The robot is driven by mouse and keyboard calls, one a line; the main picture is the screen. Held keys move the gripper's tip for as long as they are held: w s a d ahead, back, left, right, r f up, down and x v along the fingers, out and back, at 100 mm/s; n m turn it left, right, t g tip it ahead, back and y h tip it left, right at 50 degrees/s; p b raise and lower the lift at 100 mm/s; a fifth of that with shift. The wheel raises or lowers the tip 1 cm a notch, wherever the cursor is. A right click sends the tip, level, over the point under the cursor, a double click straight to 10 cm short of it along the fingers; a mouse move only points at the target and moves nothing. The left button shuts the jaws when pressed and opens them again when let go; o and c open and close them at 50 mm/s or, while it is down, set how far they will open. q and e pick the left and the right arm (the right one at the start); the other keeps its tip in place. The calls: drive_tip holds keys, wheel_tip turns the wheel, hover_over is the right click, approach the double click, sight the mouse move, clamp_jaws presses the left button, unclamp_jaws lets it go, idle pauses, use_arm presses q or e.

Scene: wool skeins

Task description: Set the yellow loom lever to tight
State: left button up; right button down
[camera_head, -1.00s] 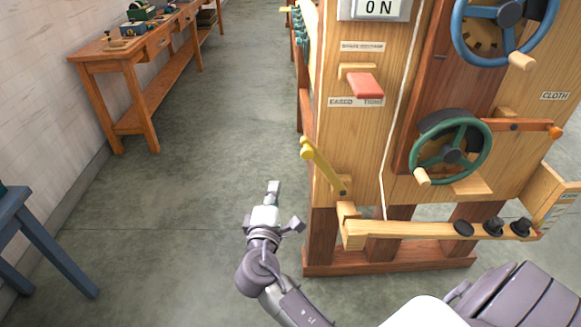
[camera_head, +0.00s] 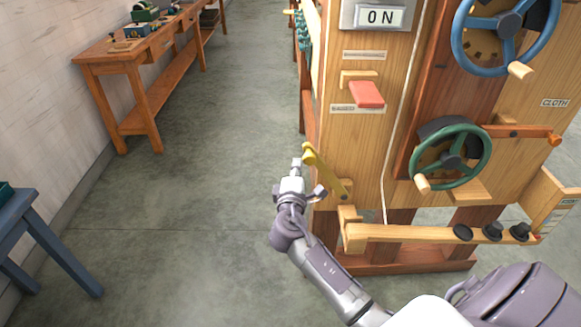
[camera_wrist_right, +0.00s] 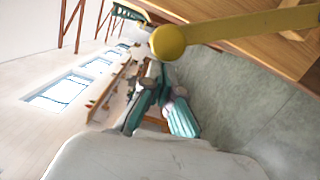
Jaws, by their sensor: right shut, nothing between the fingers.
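The yellow lever (camera_head: 326,174) is on the lower left of the wooden loom front. It leans up and to the left from its pivot, and its round knob is at the upper end. In the right wrist view the yellow lever (camera_wrist_right: 245,30) crosses the top, knob at its left end. My right gripper (camera_head: 297,164) is shut and empty, just left of the knob in the head view; I cannot tell whether it touches. A label (camera_head: 342,108) above the lever is partly hidden by the red handle. My left gripper is not in view.
The red handle (camera_head: 367,94) sits above the lever. A green handwheel (camera_head: 484,150) and a blue handwheel (camera_head: 460,38) are to the right. A wooden ledge (camera_head: 400,233) with black knobs juts out below. The floor (camera_head: 180,200) left of the loom is clear.

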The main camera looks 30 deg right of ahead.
idle(0.3)
drive_tip(key=s+d+r+m+p, duration=0.2)
drive_tip(key=s+d+m+p, duration=0.2)
drive_tip(key=d, duration=0.5)
drive_tip(key=s+d+r+m+y+p, duration=0.1)
drive_tip(key=s+d+r+m+p, duration=0.1)
drive_tip(key=s+d+m+p, duration=0.2)
drive_tip(key=s+d+m, duration=0.3)
drive_tip(key=s+d, duration=0.1)
drive_tip(key=d, duration=0.2)
drive_tip(key=shift+d+r+g+p, duration=0.2)
drive_tip(key=shift+r+g+p, duration=0.15)
drive_tip(key=shift+g, duration=0.05)
drive_tip(key=shift+s+f, duration=0.1)
